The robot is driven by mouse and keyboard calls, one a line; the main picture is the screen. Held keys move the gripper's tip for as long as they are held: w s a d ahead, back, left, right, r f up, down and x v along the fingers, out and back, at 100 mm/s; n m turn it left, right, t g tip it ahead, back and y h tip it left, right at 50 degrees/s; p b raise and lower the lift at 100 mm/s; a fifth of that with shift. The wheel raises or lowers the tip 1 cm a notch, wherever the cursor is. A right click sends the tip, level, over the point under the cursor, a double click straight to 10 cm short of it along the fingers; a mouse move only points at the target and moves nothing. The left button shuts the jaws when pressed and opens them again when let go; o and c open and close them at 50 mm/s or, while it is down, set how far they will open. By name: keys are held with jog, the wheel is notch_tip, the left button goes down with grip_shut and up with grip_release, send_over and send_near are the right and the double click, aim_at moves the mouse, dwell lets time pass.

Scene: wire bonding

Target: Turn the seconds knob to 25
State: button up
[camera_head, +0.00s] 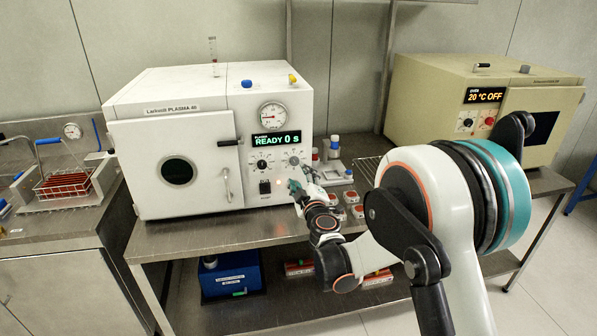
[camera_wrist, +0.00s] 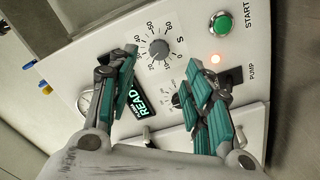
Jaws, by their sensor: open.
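The white plasma machine (camera_head: 170,130) stands on the metal bench, and its display (camera_head: 276,139) reads READY 0 s. The seconds knob (camera_wrist: 159,49) is a grey dial inside a printed number scale in the wrist view. In the head view it is the right-hand dial (camera_head: 293,158) below the display. Its exact pointer direction is too small to tell. My gripper (camera_wrist: 163,78) is open, with teal finger pads spread and nothing between them. The knob lies just beyond the fingertips, apart from them. In the head view my gripper (camera_head: 298,188) is low in front of the panel's right side.
Near the knob are the green START button (camera_wrist: 221,23), a lit red lamp (camera_wrist: 214,58), the black PUMP switch (camera_wrist: 232,78) and a second dial (camera_wrist: 180,99). A door handle (camera_head: 227,184) sticks out left of the panel. Small jars (camera_head: 352,197) stand right of the machine.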

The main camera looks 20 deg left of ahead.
jog(key=shift+v, duration=1.8)
